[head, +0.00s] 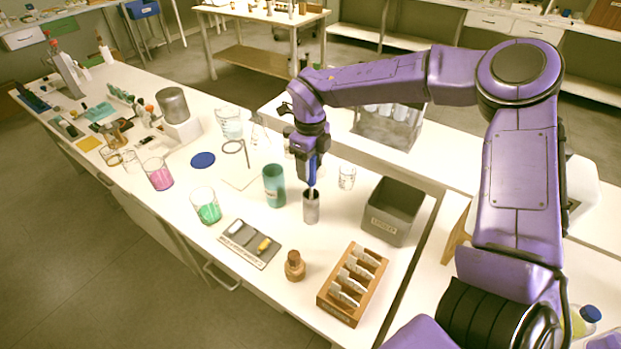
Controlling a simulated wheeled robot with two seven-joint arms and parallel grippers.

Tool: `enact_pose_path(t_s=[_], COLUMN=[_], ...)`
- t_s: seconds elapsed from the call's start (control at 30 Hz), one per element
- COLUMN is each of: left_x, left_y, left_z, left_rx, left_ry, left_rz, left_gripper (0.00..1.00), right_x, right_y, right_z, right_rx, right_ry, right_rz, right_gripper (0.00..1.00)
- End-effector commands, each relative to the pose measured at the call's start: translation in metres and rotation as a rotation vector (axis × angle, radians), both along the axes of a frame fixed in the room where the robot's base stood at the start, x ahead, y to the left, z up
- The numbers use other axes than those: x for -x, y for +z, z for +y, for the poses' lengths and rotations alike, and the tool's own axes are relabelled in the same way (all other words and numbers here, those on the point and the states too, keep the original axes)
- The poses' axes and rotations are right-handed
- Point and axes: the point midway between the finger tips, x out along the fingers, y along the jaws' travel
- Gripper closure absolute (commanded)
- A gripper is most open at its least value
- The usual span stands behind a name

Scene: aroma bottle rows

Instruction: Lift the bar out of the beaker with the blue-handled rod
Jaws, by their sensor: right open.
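The blue-handled rod (312,175) stands upright in a grey metal cylinder (311,209), its lower end hidden inside. My right gripper (311,168) points down at the blue handle, with its jaws open; whether the fingers touch the handle cannot be made out. A beaker with green liquid (207,211) stands to the left, and a beaker with pink liquid (159,178) stands farther left. The bar cannot be made out in either beaker. My left gripper is not in view.
A teal cup (273,186) stands just left of the metal cylinder. A dark grey bin (391,212) is at its right. A tray with small bars (248,244), a brown bottle (295,267) and a wooden rack (353,285) sit in front. A clear glass (346,178) stands behind right.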

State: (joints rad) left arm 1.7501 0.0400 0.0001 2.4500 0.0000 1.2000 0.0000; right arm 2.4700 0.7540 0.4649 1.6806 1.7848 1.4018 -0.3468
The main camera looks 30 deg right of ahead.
Motion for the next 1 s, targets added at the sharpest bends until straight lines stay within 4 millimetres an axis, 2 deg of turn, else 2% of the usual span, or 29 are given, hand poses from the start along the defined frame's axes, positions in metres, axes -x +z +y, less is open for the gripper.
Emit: enact_pose_path(t_s=[0.13,0.37,0.5,0.53,0.87,1.0], left_x=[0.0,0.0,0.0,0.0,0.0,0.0], left_y=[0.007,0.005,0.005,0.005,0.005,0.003], left_z=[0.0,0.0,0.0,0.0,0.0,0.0], left_rx=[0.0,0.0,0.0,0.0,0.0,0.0], left_ry=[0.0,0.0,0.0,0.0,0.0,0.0], left_rz=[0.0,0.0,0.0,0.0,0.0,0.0], left_gripper=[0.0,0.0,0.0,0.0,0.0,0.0], right_x=[0.0,0.0,0.0,0.0,0.0,-0.001], right_y=[-0.018,-0.021,-0.021,-0.021,-0.019,-0.008], right_z=[0.0,0.0,0.0,0.0,0.0,0.0], right_rx=[0.001,0.001,0.001,0.001,0.001,0.001], right_ry=[-0.001,-0.001,-0.001,-0.001,-0.001,0.0], right_rz=[0.002,-0.001,-0.001,-0.001,-0.001,-0.004], right_gripper=[0.46,0.46,0.92,1.0,1.0,1.0])
